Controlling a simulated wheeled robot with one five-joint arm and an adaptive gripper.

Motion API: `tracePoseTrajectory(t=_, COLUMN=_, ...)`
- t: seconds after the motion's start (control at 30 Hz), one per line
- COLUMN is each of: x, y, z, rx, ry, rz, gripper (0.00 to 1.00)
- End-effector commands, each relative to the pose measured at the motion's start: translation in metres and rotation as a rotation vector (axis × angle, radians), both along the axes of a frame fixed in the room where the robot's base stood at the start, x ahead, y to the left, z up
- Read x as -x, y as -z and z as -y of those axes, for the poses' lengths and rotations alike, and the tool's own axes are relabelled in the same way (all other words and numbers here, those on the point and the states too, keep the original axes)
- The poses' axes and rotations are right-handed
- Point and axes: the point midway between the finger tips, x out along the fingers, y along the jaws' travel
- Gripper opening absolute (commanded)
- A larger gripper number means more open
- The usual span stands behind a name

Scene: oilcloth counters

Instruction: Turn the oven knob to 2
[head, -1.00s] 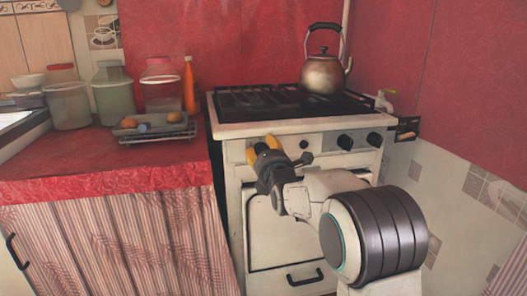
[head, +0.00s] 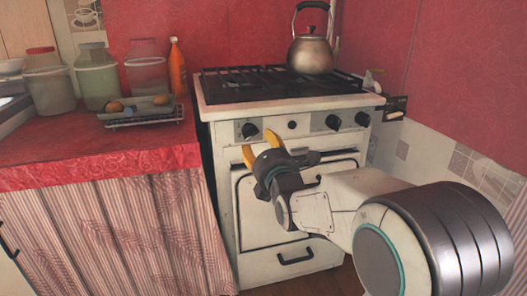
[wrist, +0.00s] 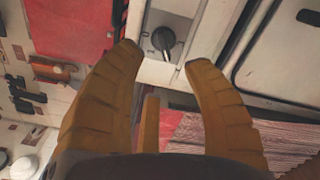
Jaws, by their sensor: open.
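The white stove's front panel (head: 309,127) carries a dark left knob (head: 249,131) and two dark knobs on the right, one (head: 333,121) and another (head: 362,118). Which is the oven knob, and any numbers, I cannot tell. My gripper (head: 270,148) is open and empty, with yellow fingers just below and in front of the left knob. In the wrist view, a single dark knob (wrist: 163,40) with a pale pointer sits on the panel beyond the gap between my open fingertips (wrist: 163,57). Neither finger appears to touch it.
A metal kettle (head: 311,52) stands on the hob (head: 270,85). The red counter (head: 60,150) on the left holds jars, an orange bottle (head: 177,68) and a rack (head: 143,115).

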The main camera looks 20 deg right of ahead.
Motion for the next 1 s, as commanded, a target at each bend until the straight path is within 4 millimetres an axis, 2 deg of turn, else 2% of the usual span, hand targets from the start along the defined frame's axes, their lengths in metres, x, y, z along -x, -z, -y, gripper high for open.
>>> tracePoseTrajectory(t=0.2, x=0.015, y=0.000, z=0.000, rx=0.000, ry=0.000, rz=0.000, gripper=0.45)
tracePoseTrajectory(t=0.67, x=0.018, y=-0.001, z=0.000, rx=-0.002, ry=0.000, rz=-0.001, gripper=0.45)
tracePoseTrajectory(t=0.87, x=0.026, y=-0.019, z=0.000, rx=-0.086, ry=0.002, rz=-0.052, gripper=0.45)
tracePoseTrajectory(t=1.0, x=0.039, y=-0.043, z=0.000, rx=-0.238, ry=0.017, rz=-0.140, gripper=0.45)
